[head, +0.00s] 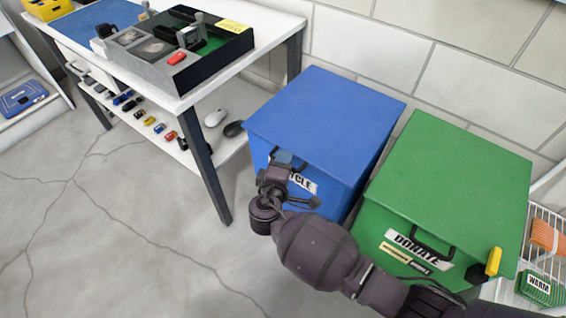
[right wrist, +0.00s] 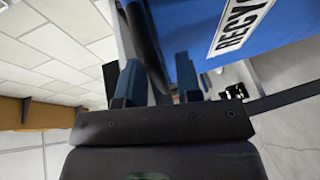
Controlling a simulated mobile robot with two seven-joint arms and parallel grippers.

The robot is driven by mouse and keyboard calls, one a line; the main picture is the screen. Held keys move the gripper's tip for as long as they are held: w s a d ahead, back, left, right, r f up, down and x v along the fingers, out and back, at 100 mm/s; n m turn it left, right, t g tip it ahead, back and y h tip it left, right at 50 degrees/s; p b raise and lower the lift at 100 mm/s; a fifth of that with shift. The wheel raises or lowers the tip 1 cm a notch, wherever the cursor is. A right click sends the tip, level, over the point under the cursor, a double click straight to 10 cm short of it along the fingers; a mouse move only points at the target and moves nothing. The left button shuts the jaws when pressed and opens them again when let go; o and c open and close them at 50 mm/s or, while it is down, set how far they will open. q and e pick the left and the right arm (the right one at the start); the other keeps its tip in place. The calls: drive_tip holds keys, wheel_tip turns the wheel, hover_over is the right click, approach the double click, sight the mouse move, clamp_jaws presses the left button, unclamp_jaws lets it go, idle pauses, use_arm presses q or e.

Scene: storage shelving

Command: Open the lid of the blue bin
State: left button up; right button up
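The blue bin (head: 345,172) stands on the floor in the middle of the head view, its flat blue lid (head: 325,115) shut. Its front carries a white label, partly hidden by my arm and ending in "CLE". My right gripper (head: 287,160) is at the upper front of the bin, just below the lid's front edge. In the right wrist view, my right gripper (right wrist: 158,82) has its fingers apart, with a dark handle (right wrist: 147,45) running into the gap between them. I cannot tell whether either finger touches it. My left gripper is out of view.
A green bin (head: 455,180) with a "DONATE" label stands close on the right. A white table (head: 285,22) with a dark tray (head: 160,70) is at the left. A brick wall is behind the bins. The grey floor (head: 130,230) at front left is clear.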

drive_tip(key=c, duration=0.5)
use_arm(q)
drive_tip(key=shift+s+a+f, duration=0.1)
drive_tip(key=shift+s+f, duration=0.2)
use_arm(e)
clamp_jaws()
